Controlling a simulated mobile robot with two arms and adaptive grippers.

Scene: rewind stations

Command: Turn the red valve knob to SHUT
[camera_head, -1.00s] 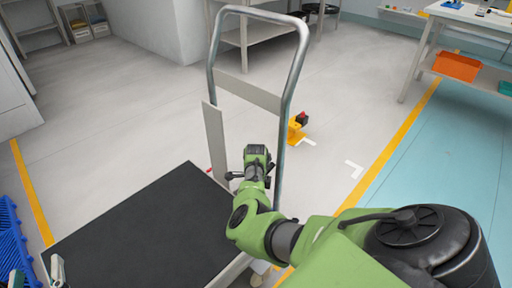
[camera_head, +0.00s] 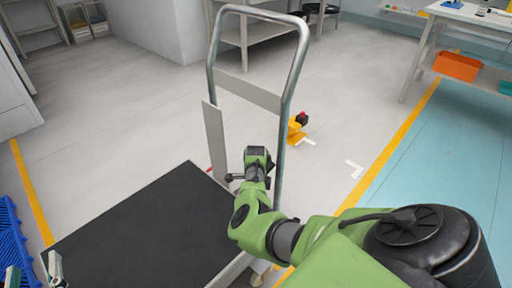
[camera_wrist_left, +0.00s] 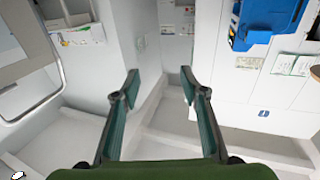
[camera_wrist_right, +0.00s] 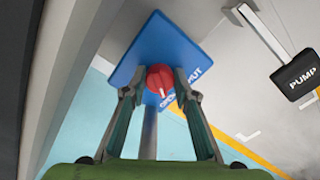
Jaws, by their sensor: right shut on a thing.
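The red valve knob (camera_wrist_right: 160,77) sits on a blue plate (camera_wrist_right: 158,40) in the right wrist view. White lettering runs along the plate's lower right edge; "SHUT" is partly readable and the rest is covered by a finger. A small pale mark shows on the knob's near side. My right gripper (camera_wrist_right: 158,90) is shut on the knob, one finger on each side. In the head view the knob and my right fingers are hidden. My left gripper (camera_wrist_left: 160,82) is open and empty in the left wrist view; its fingertips show at the head view's lower left corner (camera_head: 35,272).
A trolley with a dark deck (camera_head: 140,235) and metal handle (camera_head: 213,75) stands ahead, beside my right arm. A blue crate (camera_head: 12,235) is at left. Grey floor behind the trolley is mostly clear.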

